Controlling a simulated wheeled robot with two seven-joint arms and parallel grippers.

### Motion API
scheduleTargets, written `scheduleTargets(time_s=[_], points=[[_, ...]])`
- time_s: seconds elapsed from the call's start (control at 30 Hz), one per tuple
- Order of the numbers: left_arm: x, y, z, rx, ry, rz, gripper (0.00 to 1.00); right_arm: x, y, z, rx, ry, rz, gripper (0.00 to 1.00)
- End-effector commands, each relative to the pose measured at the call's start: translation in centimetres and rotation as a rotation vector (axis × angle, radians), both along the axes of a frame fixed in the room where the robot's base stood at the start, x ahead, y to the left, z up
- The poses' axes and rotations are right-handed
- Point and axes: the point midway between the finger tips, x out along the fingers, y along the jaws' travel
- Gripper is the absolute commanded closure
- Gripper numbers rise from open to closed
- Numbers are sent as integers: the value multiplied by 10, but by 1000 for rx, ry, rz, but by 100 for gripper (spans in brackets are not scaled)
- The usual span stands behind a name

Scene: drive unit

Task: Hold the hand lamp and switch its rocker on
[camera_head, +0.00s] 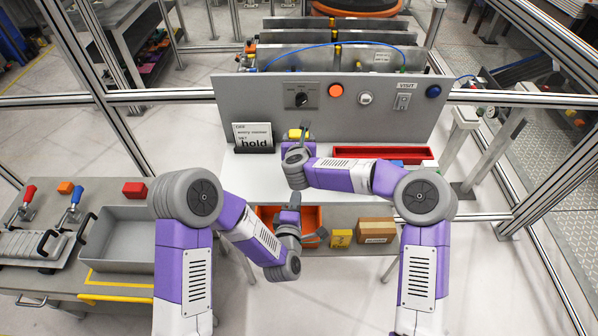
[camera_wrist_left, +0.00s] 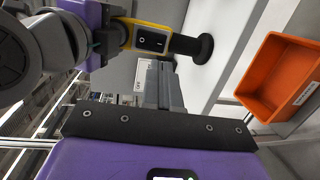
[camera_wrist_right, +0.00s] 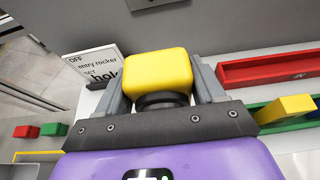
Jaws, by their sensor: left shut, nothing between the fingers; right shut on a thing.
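The hand lamp has a yellow body (camera_wrist_right: 155,66) and sits between the fingers of my right gripper (camera_wrist_right: 157,85), which is shut on it. In the head view the lamp (camera_head: 296,133) shows in front of the grey panel, by my right gripper (camera_head: 303,132). In the left wrist view a black rocker (camera_wrist_left: 152,41) marked O and I faces the camera, with the black round end of the lamp (camera_wrist_left: 203,48) to its right. My left gripper (camera_wrist_left: 165,68) is shut and empty, its fingertips just below the rocker in that picture; contact cannot be told. In the head view my left gripper (camera_head: 295,199) is lower.
The grey panel (camera_head: 225,100) has a knob, buttons and a switch. A sign card (camera_head: 253,138) stands left of the lamp. A red tray (camera_head: 382,152) lies right on the white table. An orange bin (camera_wrist_left: 275,75) and boxes stand below the table.

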Motion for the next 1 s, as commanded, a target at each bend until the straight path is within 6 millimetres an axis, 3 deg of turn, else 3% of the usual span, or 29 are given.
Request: scheduleTargets(time_s=[0.3, 0.67, 0.87, 1.0], points=[[-30, -10, 1, 62, 13, 125, 100, 0, 0, 0, 0, 0, -1, 83], [-32, -10, 1, 69, 13, 135, 100, 0, 0, 0, 0, 0, -1, 83], [-18, -9, -1, 67, 12, 138, 100, 0, 0, 0, 0, 0, -1, 83], [6, -9, -5, 66, 11, 139, 100, 0, 0, 0, 0, 0, -1, 83]])
